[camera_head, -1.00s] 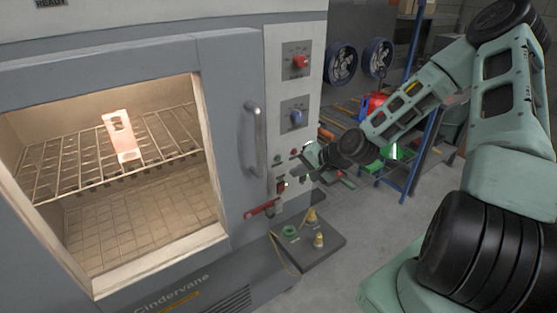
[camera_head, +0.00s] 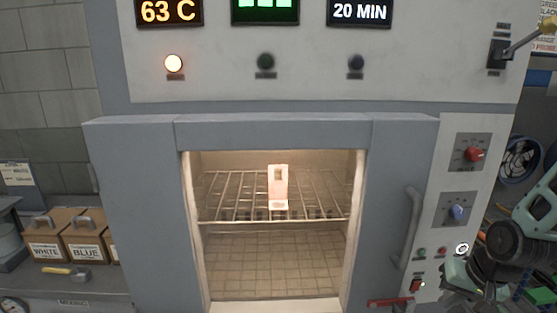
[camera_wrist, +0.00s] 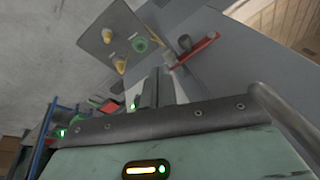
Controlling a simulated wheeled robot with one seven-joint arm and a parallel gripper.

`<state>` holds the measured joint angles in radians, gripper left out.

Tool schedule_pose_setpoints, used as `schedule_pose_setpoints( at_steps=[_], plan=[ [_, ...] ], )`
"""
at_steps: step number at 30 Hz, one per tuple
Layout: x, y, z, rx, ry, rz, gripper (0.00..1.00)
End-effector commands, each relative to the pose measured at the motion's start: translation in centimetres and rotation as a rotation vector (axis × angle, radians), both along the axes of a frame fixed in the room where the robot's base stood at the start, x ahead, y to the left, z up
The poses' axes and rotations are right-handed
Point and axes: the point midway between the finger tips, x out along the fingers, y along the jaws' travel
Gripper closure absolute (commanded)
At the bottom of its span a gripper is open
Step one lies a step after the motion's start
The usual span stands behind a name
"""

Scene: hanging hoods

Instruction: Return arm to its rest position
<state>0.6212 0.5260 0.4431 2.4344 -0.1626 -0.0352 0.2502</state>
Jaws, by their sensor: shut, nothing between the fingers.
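My gripper (camera_head: 450,272) is at the lower right in the head view, beside the lower buttons of the oven's control panel (camera_head: 455,185). I cannot tell whether it touches the panel. In the wrist view its fingers (camera_wrist: 157,88) are together with nothing between them. My arm's dark joint and green link show at the right edge of the head view; the rest of the arm is cut off.
The oven (camera_head: 275,130) has a lit window with a pale tag-like piece (camera_head: 278,188) on its rack. A vertical handle (camera_head: 411,228) and a red lever (camera_wrist: 195,48) stick out near my gripper. A grey plate (camera_wrist: 110,35) carries yellow and green pieces. Floor shows at the wrist view's left.

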Motion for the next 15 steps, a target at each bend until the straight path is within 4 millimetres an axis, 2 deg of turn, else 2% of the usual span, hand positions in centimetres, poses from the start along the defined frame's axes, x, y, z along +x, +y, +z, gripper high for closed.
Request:
schedule_pose_setpoints(
  at_steps=[1, 6, 15],
  plan=[
    [-0.7, 0.5, 1.5, -0.058, 0.01, 0.054, 1.0],
    [-3.0, 1.6, 5.3, -0.176, 0.044, 0.169, 1.0],
    [-5.8, 3.4, 9.6, -0.238, 0.049, 0.273, 1.0]
  ],
)
